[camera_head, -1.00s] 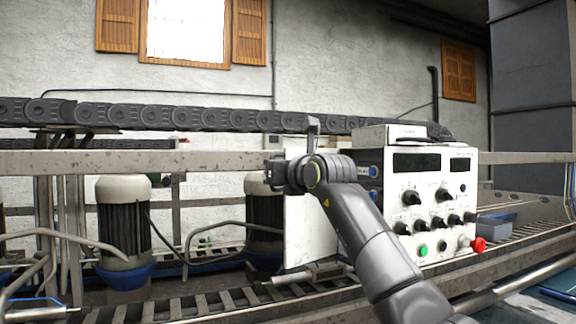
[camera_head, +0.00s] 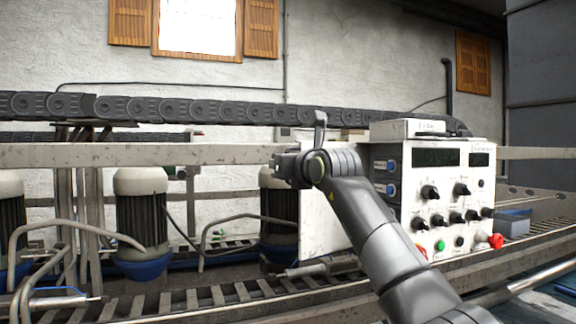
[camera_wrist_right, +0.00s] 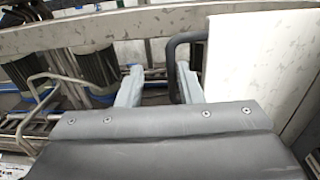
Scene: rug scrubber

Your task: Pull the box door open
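The box (camera_head: 435,190) is white, with black knobs, dark displays and a red knob on its front. A white door panel (camera_head: 318,232) stands out to the left of the box, its right part hidden behind my right arm. My right gripper (camera_head: 283,165) is at the panel's upper left in the head view. In the right wrist view, the gripper (camera_wrist_right: 158,85) has its two fingers apart. A dark bent handle (camera_wrist_right: 186,40) beside the white panel (camera_wrist_right: 245,65) has its leg between the fingers, close to the right one. Contact cannot be told. My left gripper is out of view.
A long metal rail (camera_head: 150,155) runs across behind the arm. Motors with white tops (camera_head: 140,182) stand on the left above a slatted conveyor (camera_head: 180,300).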

